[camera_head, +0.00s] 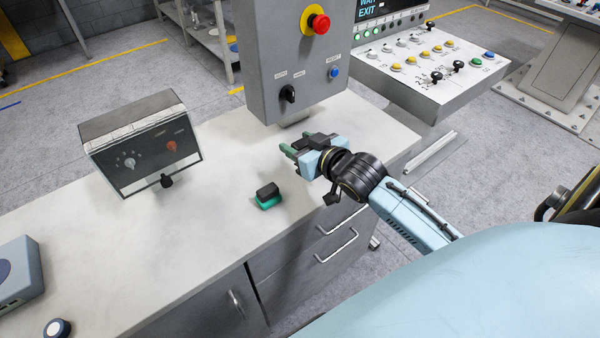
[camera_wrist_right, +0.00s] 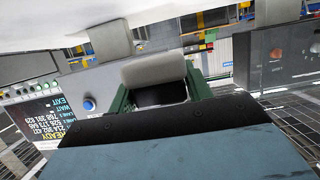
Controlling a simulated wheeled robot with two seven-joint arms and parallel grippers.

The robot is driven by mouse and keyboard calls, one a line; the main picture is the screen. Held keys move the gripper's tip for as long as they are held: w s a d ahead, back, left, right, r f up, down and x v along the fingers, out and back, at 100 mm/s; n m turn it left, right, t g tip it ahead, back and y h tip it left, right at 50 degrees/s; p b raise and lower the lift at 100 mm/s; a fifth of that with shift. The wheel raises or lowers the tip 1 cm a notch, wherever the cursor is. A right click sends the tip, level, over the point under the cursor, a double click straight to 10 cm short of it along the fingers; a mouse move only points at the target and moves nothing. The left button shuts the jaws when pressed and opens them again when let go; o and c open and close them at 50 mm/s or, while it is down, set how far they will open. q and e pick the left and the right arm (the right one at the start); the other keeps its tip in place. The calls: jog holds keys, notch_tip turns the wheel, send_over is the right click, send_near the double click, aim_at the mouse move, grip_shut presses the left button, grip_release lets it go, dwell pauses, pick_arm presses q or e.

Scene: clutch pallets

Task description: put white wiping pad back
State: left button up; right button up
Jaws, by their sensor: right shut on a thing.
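My right gripper (camera_head: 294,148) is over the counter, below the tall grey control box, with its green fingers toward the left. In the right wrist view the gripper (camera_wrist_right: 160,92) is shut on the white wiping pad (camera_wrist_right: 153,69), a pale, rounded block with a dark part below it, between the green fingers. The head view does not show the pad clearly. Whether it touches the counter cannot be told. My left gripper is not in view.
A black and green block (camera_head: 268,196) lies on the counter (camera_head: 215,240) left of my gripper. A grey box with dials (camera_head: 145,145) stands farther left. A blue-grey device (camera_head: 18,272) lies at the left edge.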

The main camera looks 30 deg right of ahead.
aim_at(299, 178)
notch_tip(299, 178, down, 9)
jog(key=shift+r+b, duration=0.15)
jog(key=shift+b, duration=0.5)
jog(key=o, duration=1)
jog(key=shift+c, duration=0.2)
jog(key=shift+r, duration=0.1)
jog(key=p+v, duration=0.1)
jog(key=v, duration=1.1)
